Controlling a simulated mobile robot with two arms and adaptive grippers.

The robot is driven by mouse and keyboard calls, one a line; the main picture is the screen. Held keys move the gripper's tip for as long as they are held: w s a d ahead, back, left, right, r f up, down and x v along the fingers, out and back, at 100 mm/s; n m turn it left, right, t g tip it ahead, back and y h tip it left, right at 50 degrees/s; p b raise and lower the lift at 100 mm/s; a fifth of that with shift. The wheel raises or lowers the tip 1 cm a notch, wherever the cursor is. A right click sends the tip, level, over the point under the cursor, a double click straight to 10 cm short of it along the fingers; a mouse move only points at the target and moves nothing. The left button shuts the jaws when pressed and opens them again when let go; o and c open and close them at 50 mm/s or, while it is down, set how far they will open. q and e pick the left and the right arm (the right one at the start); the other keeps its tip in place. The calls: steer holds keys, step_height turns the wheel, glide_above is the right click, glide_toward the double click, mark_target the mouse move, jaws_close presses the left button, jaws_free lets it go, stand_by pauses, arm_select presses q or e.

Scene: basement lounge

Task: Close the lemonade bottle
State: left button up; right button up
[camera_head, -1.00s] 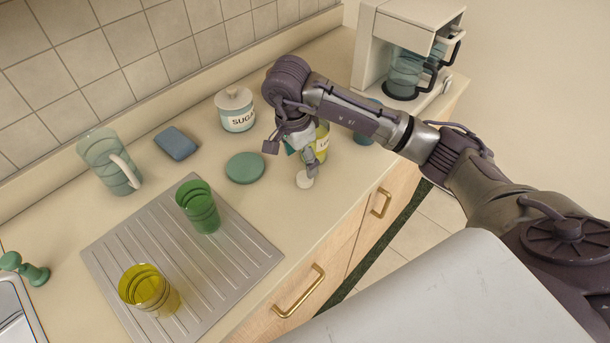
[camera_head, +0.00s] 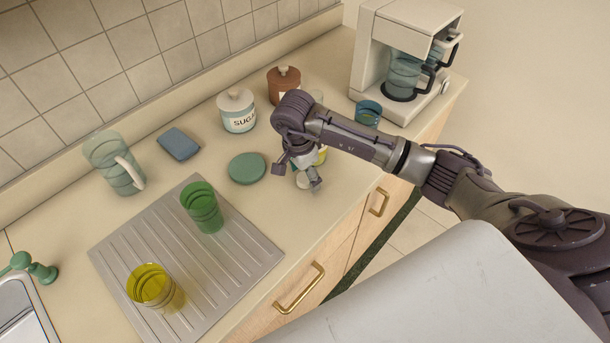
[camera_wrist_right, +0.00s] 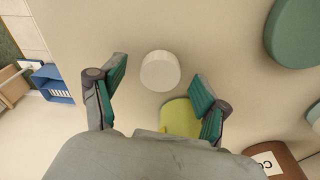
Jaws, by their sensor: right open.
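The lemonade bottle (camera_head: 321,156) shows as a small yellow patch behind my right arm in the head view; most of it is hidden. In the right wrist view a yellow part of it (camera_wrist_right: 178,118) shows beside one finger. A round white cap (camera_wrist_right: 160,71) lies on the counter, apart from the bottle. In the head view the cap (camera_head: 302,181) is partly covered by my right gripper (camera_head: 298,177). In the wrist view my right gripper (camera_wrist_right: 158,86) is open and empty, its fingers on either side of the cap. My left gripper is not in view.
A green disc (camera_head: 247,168), a sugar jar (camera_head: 237,112) and a brown canister (camera_head: 283,84) stand near the gripper. A coffee maker (camera_head: 370,60) and blue mug (camera_head: 368,113) are at the back right. Green (camera_head: 202,208) and yellow (camera_head: 152,287) glasses stand on the drainboard (camera_head: 240,256).

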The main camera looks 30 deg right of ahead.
mark_target(305, 177)
steer(key=c, duration=0.8)
steer(key=shift+o, duration=0.2)
steer(key=shift+r, duration=0.1)
steer(key=shift+r+b, duration=0.3)
steer(key=shift+r, duration=0.2)
step_height(305, 177, up, 2)
steer(key=shift+w+r+b, duration=0.1)
steer(key=shift+r+b, duration=0.15)
steer(key=shift+b, duration=0.35)
steer(key=s+d+r+b, duration=0.3)
steer(key=s+d+r, duration=0.4)
steer(key=s+d, duration=0.1)
steer(key=shift+d+r, duration=0.2)
steer(key=shift+d, duration=0.15)
